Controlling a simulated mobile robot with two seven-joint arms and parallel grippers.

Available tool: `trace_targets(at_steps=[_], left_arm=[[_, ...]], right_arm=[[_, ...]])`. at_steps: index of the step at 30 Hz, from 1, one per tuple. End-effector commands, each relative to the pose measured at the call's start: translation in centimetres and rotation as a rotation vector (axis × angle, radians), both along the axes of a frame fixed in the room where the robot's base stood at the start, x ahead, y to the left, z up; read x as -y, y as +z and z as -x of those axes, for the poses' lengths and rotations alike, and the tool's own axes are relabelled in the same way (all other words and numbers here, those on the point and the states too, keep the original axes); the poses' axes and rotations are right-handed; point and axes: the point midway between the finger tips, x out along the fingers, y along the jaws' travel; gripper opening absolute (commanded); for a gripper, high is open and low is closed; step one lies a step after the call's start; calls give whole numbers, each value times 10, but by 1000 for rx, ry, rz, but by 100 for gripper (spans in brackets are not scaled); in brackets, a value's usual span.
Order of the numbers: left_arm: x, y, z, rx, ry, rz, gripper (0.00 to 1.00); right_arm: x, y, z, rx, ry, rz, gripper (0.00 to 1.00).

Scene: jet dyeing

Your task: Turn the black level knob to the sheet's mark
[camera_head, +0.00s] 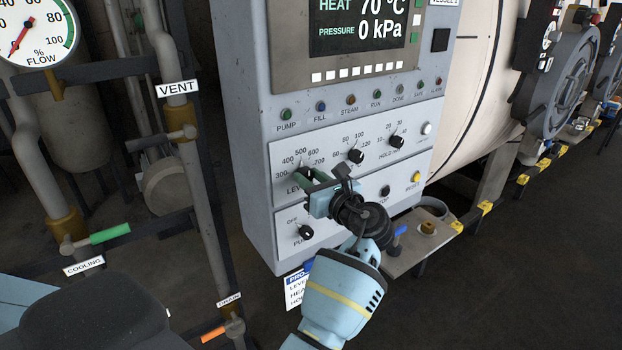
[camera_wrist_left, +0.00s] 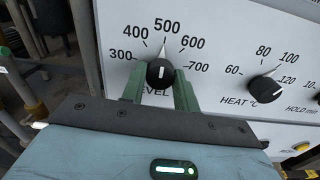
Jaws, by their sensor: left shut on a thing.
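The black level knob (camera_wrist_left: 160,72) sits between the two green fingers of my left gripper (camera_wrist_left: 160,88) in the left wrist view. The fingers are shut on its sides. Its white line points nearly straight up, close to the 500 on a scale from 300 to 700. In the head view my left gripper (camera_head: 312,178) covers most of the knob on the grey control panel (camera_head: 245,110). The sheet (camera_head: 294,288) hangs at the panel's lower edge, partly hidden by my arm. Its level value cannot be read. My right gripper is not in view.
The heat knob (camera_head: 356,156) and hold knob (camera_head: 397,141) are right of the level knob, and the pump knob (camera_head: 305,232) is below. A yellow reset button (camera_head: 416,177) is at right. Pipes with a green handle (camera_head: 110,234) stand left of the panel.

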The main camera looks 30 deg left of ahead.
Motion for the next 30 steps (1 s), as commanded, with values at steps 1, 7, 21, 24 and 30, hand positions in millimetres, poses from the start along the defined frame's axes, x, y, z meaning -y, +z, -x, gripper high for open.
trace_targets(at_steps=[1,7,21,24,30], left_arm=[[0,0,0,11,0,5,7],[0,1,0,111,1,45,7],[-1,0,0,447,2,183,7],[-1,0,0,502,2,207,7],[-1,0,0,581,1,240,7]], right_arm=[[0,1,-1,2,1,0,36],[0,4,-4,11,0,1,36],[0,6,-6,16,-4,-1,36],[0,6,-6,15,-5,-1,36],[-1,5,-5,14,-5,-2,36]])
